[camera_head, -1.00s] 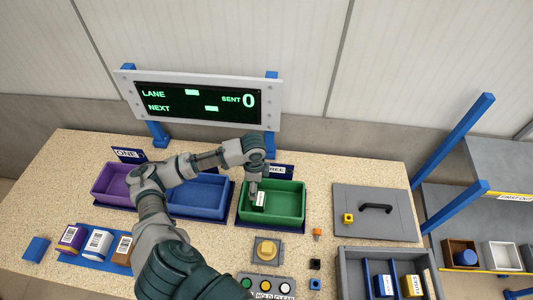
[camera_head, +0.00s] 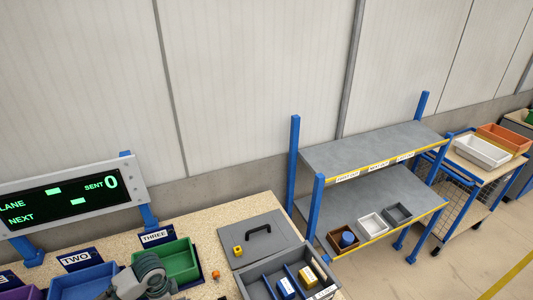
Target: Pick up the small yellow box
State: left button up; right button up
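A yellow box (camera_head: 307,276) with a pale label stands in the right part of the grey divided tray (camera_head: 247,283) at the bottom of the head view. A blue box (camera_head: 286,288) with a white label stands in the compartment to its left. Part of one of my arms shows in front of the green bin, at the bottom left.
The green bin (camera_head: 192,259) and blue bin (camera_head: 62,287) stand left of the lid (camera_head: 273,231). A small orange item (camera_head: 215,274) lies between bin and lid. Right of the table, a blue-posted shelf (camera_head: 365,150) holds small trays. Open floor lies at lower right.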

aim_at(308, 278)
jog(key=k+l, duration=0.45)
jog(key=l, duration=0.15)
jog(key=k+l, duration=0.45)
jog(key=l, duration=0.15)
